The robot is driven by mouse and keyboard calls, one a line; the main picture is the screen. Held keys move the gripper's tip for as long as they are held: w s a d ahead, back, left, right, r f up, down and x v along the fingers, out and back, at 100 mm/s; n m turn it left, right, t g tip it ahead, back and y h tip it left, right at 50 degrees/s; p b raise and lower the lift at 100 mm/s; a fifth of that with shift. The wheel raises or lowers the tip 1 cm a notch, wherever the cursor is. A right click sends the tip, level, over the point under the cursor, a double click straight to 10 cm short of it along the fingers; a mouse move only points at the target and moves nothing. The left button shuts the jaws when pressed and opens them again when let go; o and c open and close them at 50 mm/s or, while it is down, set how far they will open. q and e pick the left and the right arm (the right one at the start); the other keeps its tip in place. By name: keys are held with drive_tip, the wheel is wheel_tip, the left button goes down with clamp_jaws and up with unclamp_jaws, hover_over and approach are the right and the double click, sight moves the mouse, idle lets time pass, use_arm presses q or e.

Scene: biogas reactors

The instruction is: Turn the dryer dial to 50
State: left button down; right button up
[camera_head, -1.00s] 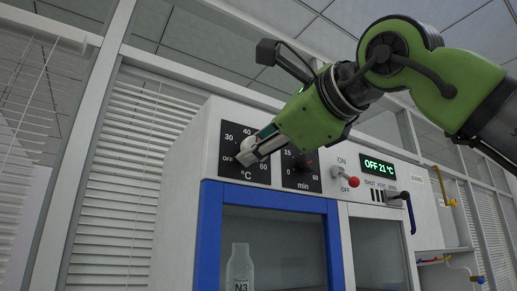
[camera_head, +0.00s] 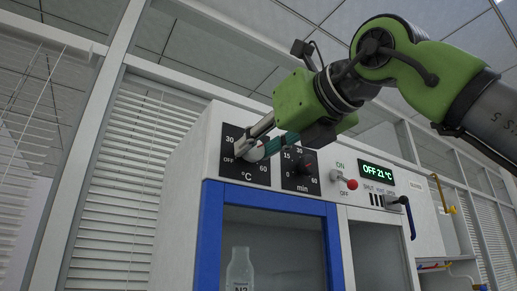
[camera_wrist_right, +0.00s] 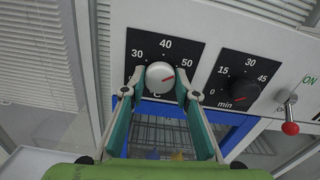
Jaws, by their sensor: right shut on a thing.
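The white dryer temperature dial (camera_wrist_right: 158,82) sits on a black scale plate (camera_wrist_right: 191,49) marked 30, 40 and 50 in the right wrist view. My right gripper (camera_wrist_right: 160,92) is shut on the dial, with one finger on each side. In the head view the right gripper (camera_head: 250,145) reaches the dial from the upper right and covers most of it and the upper numbers. OFF and 60 show on the plate's lower part. My left gripper is not in view.
A black timer dial (camera_head: 302,165) is close to the right of the gripper. Further right are a red-tipped ON/OFF switch (camera_head: 351,183), a green display (camera_head: 378,171) reading OFF 21 °C and a blue-handled lever (camera_head: 409,215). A bottle (camera_head: 240,271) stands behind the blue-framed door (camera_head: 212,235).

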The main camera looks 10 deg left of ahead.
drive_tip(key=shift+f+m, duration=0.15)
drive_tip(key=shift+m, duration=0.35)
drive_tip(key=o, duration=1.1)
drive_tip(key=shift+d, duration=0.1)
drive_tip(key=shift+s+d, duration=0.2)
drive_tip(key=shift+s, duration=0.05)
drive_tip(key=v, duration=1.1)
